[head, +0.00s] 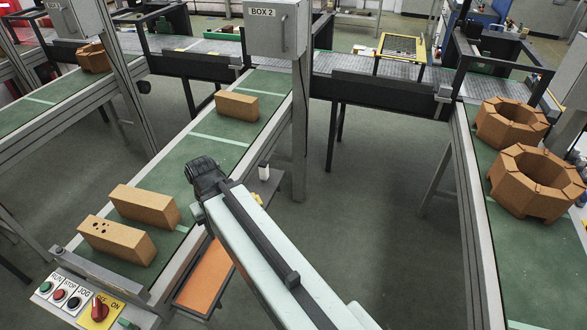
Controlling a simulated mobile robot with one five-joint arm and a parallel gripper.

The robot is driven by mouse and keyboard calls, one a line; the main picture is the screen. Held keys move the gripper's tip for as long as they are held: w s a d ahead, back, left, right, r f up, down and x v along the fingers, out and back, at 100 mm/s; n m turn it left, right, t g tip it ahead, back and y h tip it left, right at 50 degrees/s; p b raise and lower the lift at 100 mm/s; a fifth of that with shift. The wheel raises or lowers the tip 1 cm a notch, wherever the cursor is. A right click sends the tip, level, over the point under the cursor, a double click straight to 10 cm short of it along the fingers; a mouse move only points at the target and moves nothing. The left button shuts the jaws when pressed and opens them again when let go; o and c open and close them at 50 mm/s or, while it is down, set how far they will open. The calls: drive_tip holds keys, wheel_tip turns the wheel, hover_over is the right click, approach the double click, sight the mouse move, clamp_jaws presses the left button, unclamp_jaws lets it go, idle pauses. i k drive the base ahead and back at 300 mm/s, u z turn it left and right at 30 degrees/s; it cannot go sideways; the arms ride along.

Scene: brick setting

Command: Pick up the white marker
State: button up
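My arm reaches up from the lower right, and my dark gripper (203,172) is at its far end, over the green belt of the middle conveyor. The fingers are seen from behind and above, so I cannot tell whether they are open or hold anything. A small white upright object (264,171) stands on a narrow dark shelf beside the conveyor, just right of my gripper and apart from it. It may be the white marker, but it is too small to be sure. My arm hides part of the shelf.
Orange bricks (145,207) lie on the middle belt (190,150), one with holes (116,240). A control panel (85,299) is at the lower left. An orange board (207,279) is below the conveyor. Ring-shaped brick stacks (536,182) stand on the right belt. Grey posts (301,130) rise nearby.

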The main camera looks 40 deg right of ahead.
sight(263, 168)
drive_tip(key=z, duration=1.9)
drive_tip(key=k, duration=0.75)
drive_tip(key=u, duration=0.95)
drive_tip(key=i, duration=1)
